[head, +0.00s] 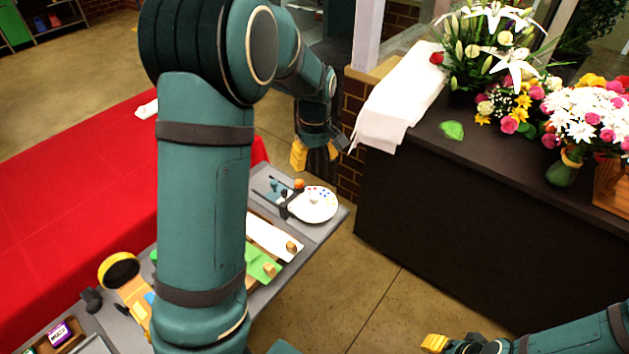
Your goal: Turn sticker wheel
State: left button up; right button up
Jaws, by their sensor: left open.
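The sticker wheel (313,205) is a white disc with small coloured dots around its rim and a pale hub in the middle. It lies at the far right end of the grey bench. My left gripper (316,157) has yellow fingertips. It appears in the picture just above the wheel, open and empty, and I see no contact. My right gripper (436,344) is at the bottom right edge, away from the wheel. Its yellow fingertip shows, but its jaw opening is unclear.
The grey bench (262,178) also holds small dark parts, an orange knob, a white strip (270,238) and a green sheet (262,264). My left arm hides its middle. A dark counter (450,200) with flowers stands right; a red-covered table (75,190) stands left. Floor between bench and counter is clear.

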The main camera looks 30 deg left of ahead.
aim_at(315, 195)
pick_arm(q)
notch_tip(315, 195, down, 14)
jog(key=b, duration=0.2)
jog(key=shift+w+a+r+b, duration=0.1)
jog(key=shift+w+r+b, duration=0.05)
jog(key=shift+b, duration=0.25)
grip_shut()
